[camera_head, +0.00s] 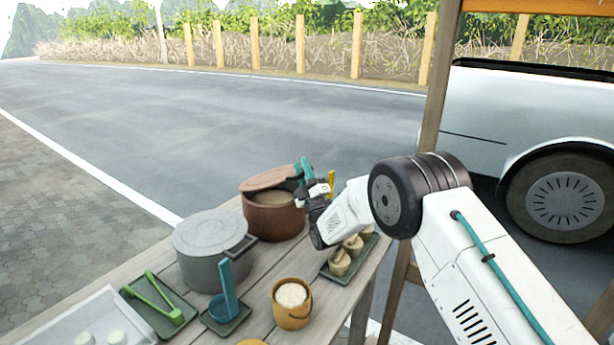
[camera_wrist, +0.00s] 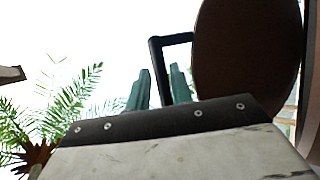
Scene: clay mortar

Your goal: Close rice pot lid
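The brown clay rice pot (camera_head: 273,220) stands at the far end of the table, with pale brown contents showing inside. Its brown round lid (camera_head: 268,179) is tilted and ajar, leaving the mouth partly uncovered toward the front. My gripper (camera_head: 306,172) is at the pot's right, close to the lid's edge. In the wrist view, the lid (camera_wrist: 247,55) fills the upper right as a dark disc with a black loop handle (camera_wrist: 172,40). My two teal fingers (camera_wrist: 159,88) stand a small gap apart, with a bar of the handle between them. The contact itself is hard to see.
A grey lidded pot (camera_head: 210,255) stands just left of the rice pot. A yellow cup (camera_head: 292,312), a teal ladle on a stand (camera_head: 229,295), green tongs on a tray (camera_head: 160,312) and a tray of small cups (camera_head: 345,262) occupy the table (camera_head: 262,270). A wooden post (camera_head: 437,100) rises behind my arm.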

